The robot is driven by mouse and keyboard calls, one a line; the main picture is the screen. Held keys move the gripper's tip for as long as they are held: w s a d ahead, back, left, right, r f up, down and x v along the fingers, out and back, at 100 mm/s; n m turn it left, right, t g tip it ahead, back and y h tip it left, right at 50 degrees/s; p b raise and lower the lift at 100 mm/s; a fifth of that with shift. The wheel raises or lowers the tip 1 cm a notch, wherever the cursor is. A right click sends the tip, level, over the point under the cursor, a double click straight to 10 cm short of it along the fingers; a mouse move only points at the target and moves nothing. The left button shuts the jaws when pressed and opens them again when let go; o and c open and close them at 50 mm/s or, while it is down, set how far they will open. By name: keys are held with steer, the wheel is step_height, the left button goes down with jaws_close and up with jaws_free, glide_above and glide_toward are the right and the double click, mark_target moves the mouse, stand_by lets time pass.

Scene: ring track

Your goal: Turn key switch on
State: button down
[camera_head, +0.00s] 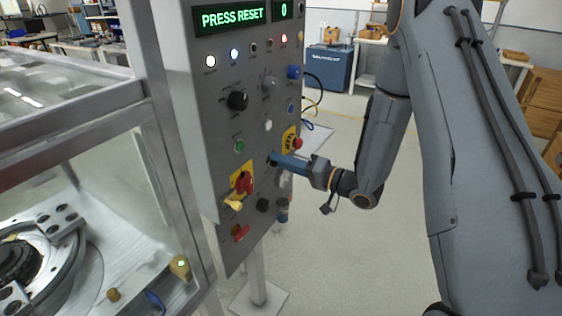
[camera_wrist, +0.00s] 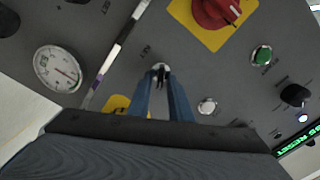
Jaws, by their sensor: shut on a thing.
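The key switch (camera_wrist: 160,67) shows in the wrist view as a small silver round fitting on the grey control panel (camera_head: 222,120), with a dark key in it. My gripper (camera_head: 272,159) reaches in from the right at the panel's middle height. In the wrist view the blue fingers of my gripper (camera_wrist: 162,82) stand on both sides of the key and are shut on it. In the head view the fingers hide the key switch. How far the key is turned is hard to tell.
A red rotary switch on a yellow plate (camera_head: 244,181) sits lower left of my gripper. A red emergency button (camera_head: 297,143) is close at upper right. The display (camera_head: 230,16) reads "PRESS RESET". A glass-sided machine (camera_head: 150,200) stands left.

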steer(key=c, duration=1.9)
jaws_free()
steer(key=b+v, duration=0.2)
steer(key=v, duration=0.5)
steer(key=shift+d, duration=0.35)
steer(key=shift+s, duration=0.1)
